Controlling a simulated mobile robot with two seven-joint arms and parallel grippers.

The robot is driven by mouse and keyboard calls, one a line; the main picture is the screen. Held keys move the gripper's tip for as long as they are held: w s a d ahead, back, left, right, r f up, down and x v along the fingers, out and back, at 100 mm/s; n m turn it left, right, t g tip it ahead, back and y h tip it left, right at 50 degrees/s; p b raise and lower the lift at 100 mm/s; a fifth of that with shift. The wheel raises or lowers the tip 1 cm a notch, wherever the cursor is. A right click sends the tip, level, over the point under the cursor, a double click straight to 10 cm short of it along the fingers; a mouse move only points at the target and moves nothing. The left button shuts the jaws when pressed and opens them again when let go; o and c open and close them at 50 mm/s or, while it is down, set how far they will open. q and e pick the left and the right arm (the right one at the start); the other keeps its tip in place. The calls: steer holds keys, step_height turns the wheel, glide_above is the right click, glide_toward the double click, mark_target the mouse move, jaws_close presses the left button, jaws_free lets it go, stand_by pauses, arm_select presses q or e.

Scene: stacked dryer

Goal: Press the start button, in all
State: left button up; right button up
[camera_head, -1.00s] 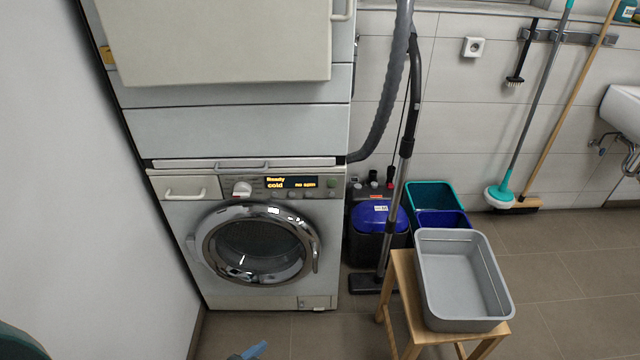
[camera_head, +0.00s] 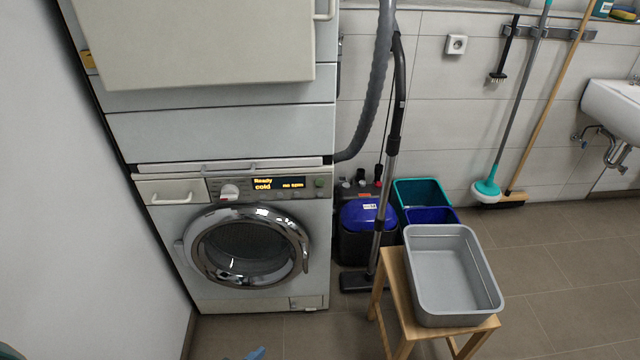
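The washing machine (camera_head: 163,248) stands at the left with its round chrome-rimmed door (camera_head: 300,255) shut. A small green button (camera_head: 319,183) sits right of the display. A white dial (camera_head: 229,191) is left of it. Only a blue tip, apparently of my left gripper (camera_head: 256,353), shows at the bottom edge, below the machine and well apart from the panel. Its fingers are mostly cut off, so I cannot tell their opening. My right gripper is out of view.
A second appliance (camera_head: 215,135) is stacked above the machine. A vacuum cleaner (camera_head: 365,215) with hose and upright tube stands right of it. A wooden stool (camera_head: 394,290) carries a grey basin (camera_head: 456,319) at the front. Floor is clear right of the stool.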

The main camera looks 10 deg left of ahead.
arm_select(q)
jaws_close()
stand_by(1.2)
